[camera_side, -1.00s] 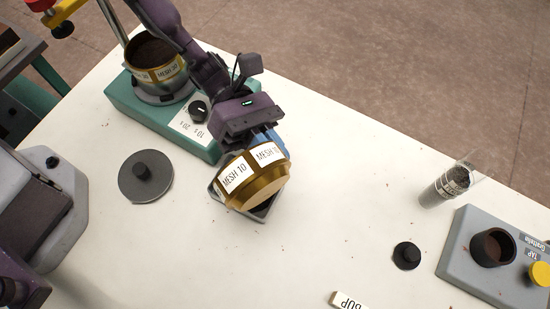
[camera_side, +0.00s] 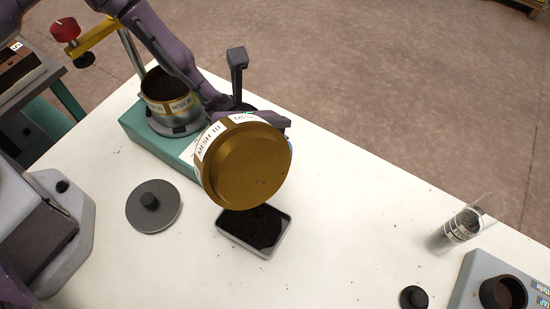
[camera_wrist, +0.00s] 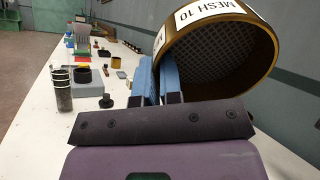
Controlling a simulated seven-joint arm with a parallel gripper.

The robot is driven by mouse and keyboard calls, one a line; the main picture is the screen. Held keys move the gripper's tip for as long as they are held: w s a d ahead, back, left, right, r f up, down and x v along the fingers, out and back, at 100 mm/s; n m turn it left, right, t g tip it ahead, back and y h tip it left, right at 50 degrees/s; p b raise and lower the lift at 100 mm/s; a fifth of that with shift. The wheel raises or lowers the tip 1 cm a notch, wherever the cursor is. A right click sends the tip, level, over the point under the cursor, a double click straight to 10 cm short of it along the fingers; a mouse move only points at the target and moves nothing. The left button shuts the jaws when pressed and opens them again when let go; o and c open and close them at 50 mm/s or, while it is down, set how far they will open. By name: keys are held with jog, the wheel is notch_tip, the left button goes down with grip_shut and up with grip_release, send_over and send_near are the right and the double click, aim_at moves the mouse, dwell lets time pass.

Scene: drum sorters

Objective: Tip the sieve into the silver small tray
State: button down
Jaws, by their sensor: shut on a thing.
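The gold sieve (camera_side: 245,165), with a white MESH 10 label, is tipped steeply onto its side, its flat gold face toward the side camera. The wrist view shows the mesh inside the sieve (camera_wrist: 215,55), with no material visible on it. The silver small tray (camera_side: 229,246) lies on the table just below the sieve and holds dark granular material (camera_side: 255,228). The sieve hides its back edge.
A teal shaker base (camera_side: 150,140) carries another sieve (camera_side: 170,95) with dark material at the back left. A grey round lid (camera_side: 153,207) lies left of the tray. A glass cylinder (camera_side: 462,230) and a grey tap device (camera_side: 475,280) stand right.

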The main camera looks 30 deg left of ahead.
aim_at(269, 125)
jog(key=shift+w+a+r+g+h, duration=0.1)
jog(key=shift+r+g+h, duration=0.1)
jog(key=shift+r+h, duration=0.4)
jog(key=shift+s+a+r+g+h, duration=0.1)
jog(key=shift+r+g+h, duration=0.15)
jog(key=shift+r, duration=0.7)
jog(key=shift+w+a+r+g+h, duration=0.15)
jog(key=shift+r+h, duration=0.3)
jog(key=shift+r, duration=0.3)
jog(key=shift+r, duration=0.9)
jog(key=shift+d+f, duration=0.1)
jog(key=shift+f, duration=0.85)
